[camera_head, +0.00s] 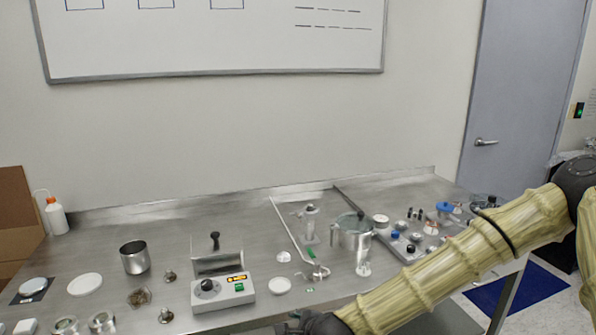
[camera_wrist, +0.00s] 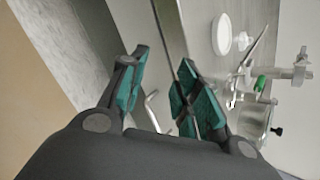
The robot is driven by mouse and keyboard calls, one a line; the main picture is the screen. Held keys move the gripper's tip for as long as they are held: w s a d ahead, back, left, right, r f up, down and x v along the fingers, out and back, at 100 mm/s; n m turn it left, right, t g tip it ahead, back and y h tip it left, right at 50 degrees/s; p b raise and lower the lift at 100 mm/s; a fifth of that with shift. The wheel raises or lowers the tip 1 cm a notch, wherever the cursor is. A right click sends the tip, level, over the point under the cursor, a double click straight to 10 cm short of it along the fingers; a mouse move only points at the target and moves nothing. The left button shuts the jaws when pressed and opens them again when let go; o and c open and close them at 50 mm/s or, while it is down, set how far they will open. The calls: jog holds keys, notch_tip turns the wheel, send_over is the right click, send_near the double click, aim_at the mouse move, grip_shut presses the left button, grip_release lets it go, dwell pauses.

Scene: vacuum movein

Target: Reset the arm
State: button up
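My gripper (camera_wrist: 160,85) shows in the wrist view with its two teal-padded fingers apart and nothing between them. Behind the fingers are the metal table edge and a bent metal rod. In the head view my arm, in a yellowish sleeve, reaches from the right edge down to the bottom middle. Only a dark part of the wrist shows there at the bottom edge, and the fingers are out of that frame. The gripper appears to be in front of the table's near edge.
The steel table (camera_head: 130,236) holds a control box (camera_head: 222,292), a metal cup (camera_head: 135,257), a clear-lidded metal vessel (camera_head: 352,235), a white squeeze bottle (camera_head: 56,217) and a tray (camera_head: 408,246) of small parts. In the wrist view a white disc (camera_wrist: 222,34) lies on the table.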

jog(key=s+d+f+n+g+b, duration=0.25)
jog(key=s+f, duration=0.35)
jog(key=f, duration=0.4)
jog(key=s+d+f+n+g+h+b, duration=0.15)
jog(key=s+f+n, duration=0.35)
jog(key=f, duration=0.5)
jog(key=s+d+f+n+g+b, duration=0.1)
jog(key=s+d+f+n+b, duration=0.2)
jog(key=s+f, duration=0.55)
jog(key=s+d+f+n+g+h+b, duration=0.2)
jog(key=s+d+f+n+g+b, duration=0.2)
jog(key=s+d+f+n+b, duration=0.8)
jog(key=s+d+r+m+p, duration=0.1)
jog(key=s+d+r+p, duration=0.1)
jog(key=r+p, duration=0.3)
jog(key=s+d+r+m+p, duration=0.1)
jog(key=r+p, duration=0.5)
jog(key=p, duration=0.8)
jog(key=shift+s+d+p, duration=0.3)
jog(key=shift+s+d, duration=0.1)
jog(key=shift+h, duration=0.25)
